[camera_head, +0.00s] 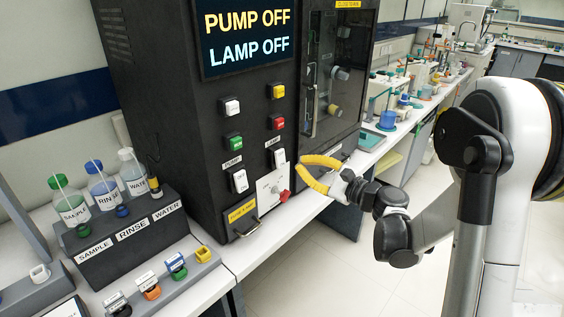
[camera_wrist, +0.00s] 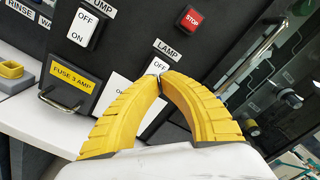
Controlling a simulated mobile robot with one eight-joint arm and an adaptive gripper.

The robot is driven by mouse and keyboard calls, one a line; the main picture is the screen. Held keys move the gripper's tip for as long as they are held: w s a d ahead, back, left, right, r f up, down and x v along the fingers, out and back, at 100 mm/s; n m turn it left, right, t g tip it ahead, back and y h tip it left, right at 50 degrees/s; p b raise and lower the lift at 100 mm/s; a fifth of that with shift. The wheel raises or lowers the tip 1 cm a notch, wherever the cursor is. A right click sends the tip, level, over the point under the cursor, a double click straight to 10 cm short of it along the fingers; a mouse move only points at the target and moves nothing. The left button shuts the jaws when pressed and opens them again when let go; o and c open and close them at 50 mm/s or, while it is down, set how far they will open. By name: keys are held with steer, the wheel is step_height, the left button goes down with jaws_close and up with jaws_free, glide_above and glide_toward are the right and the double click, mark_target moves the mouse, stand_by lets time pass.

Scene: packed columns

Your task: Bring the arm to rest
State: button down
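My gripper (camera_head: 304,165) has yellow curved fingers and is in front of the lower right part of the black instrument cabinet (camera_head: 160,110). In the wrist view my gripper (camera_wrist: 160,77) has its fingertips together, with nothing seen between them. The tips overlap the lower part of the white LAMP rocker switch (camera_wrist: 154,64); I cannot tell whether they touch it. My white and black arm reaches in from the right in the head view. The display (camera_head: 246,36) reads PUMP OFF and LAMP OFF.
A PUMP switch (camera_head: 239,181), a panel with a red knob (camera_head: 284,196) and a fuse drawer (camera_head: 241,214) are near my gripper. Labelled bottles (camera_head: 103,186) stand in a rack at left. Glassware crowds the bench behind. The floor (camera_head: 330,270) below my arm is clear.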

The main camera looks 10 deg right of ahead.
steer(key=s+a+n+g+h, duration=0.4)
steer(key=s+a+n+g, duration=0.25)
steer(key=s+n, duration=0.55)
steer(key=s+d+f+n+h, duration=0.1)
steer(key=s+d+n+h, duration=0.2)
steer(key=s, duration=0.5)
steer(key=s+d+f+n+h, duration=0.2)
steer(key=s+d+n+h, duration=0.1)
steer(key=s, duration=0.6)
steer(key=shift+n+g+h, duration=0.3)
steer(key=shift+n+g, duration=0.15)
steer(key=shift+n, duration=0.45)
